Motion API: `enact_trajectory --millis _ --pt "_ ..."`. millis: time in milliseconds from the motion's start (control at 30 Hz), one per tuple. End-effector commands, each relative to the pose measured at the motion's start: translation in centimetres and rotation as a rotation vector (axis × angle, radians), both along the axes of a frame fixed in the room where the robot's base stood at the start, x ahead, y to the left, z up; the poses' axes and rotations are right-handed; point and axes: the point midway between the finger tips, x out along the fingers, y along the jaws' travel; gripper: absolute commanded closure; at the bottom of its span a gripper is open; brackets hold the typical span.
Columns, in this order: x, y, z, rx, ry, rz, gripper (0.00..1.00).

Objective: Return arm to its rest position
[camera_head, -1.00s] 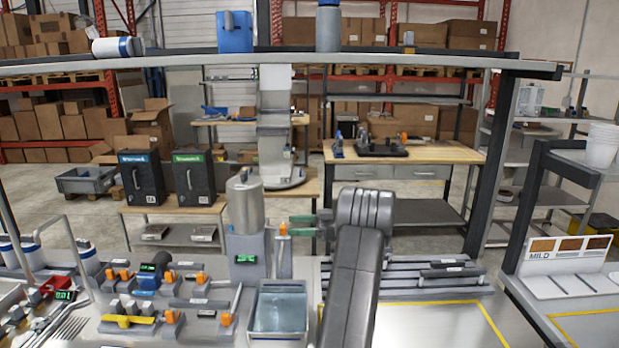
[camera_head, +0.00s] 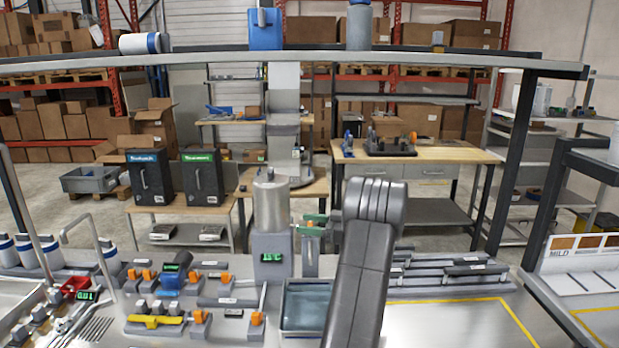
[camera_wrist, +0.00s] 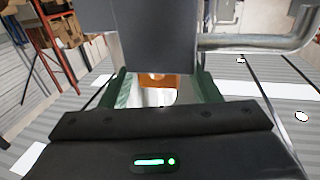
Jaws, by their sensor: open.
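My gripper (camera_head: 309,224) has green fingers and is open, beside the grey stand (camera_head: 310,262) right of the metal dispenser cylinder (camera_head: 271,206). In the wrist view my gripper (camera_wrist: 163,92) has its fingers apart. An orange part (camera_wrist: 158,80) shows in the gap between them, under a dark grey block (camera_wrist: 157,40). I cannot tell whether the fingers touch it. The same orange part shows small at the fingertips in the head view. My dark arm reaches up from the bottom edge and hides part of the bench.
A clear-sided bin (camera_head: 305,308) stands in front of the dispenser. Orange-handled fixtures (camera_head: 200,318) fill the bench at left. Grey rails (camera_head: 450,272) lie at right, with a yellow-marked free area (camera_head: 455,325) before them. A metal pipe (camera_wrist: 255,42) is close by in the wrist view.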

Motion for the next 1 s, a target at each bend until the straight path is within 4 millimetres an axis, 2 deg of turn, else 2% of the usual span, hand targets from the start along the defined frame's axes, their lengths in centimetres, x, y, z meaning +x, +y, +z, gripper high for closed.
enact_trajectory --millis 600,1000 --pt "-0.09 0.14 -0.17 -0.001 -0.001 -0.444 0.44" --pt "-0.01 -0.01 -0.02 0.0 0.0 -0.567 0.44"
